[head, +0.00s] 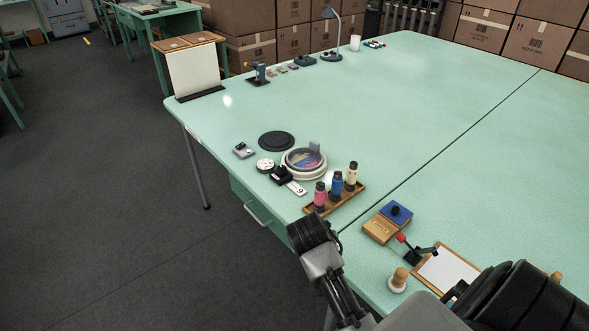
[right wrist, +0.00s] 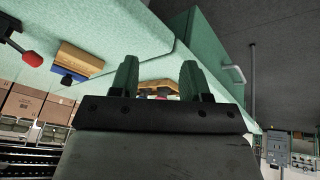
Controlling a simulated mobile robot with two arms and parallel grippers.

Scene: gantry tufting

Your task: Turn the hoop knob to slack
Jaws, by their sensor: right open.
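The hoop (head: 303,163) is a pale ring with coloured pink and blue work inside, lying on the green table near its left edge. A small grey upright piece (head: 314,146) stands at its far rim; I cannot tell whether it is the knob or which way it is turned. My right gripper (right wrist: 158,78) is open and empty in the right wrist view, its two fingers apart. Its fingers do not show in the head view, and it is away from the hoop. My left arm shows at the bottom middle of the head view, but I see no left fingers.
A wooden rack (head: 335,199) with three bottles stands in front of the hoop. A white dial (head: 265,166), black disc (head: 276,141) and numbered card (head: 297,188) lie around it. A wooden block (head: 380,229) with a blue pad and a clipboard (head: 446,270) lie nearer. The table's middle is clear.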

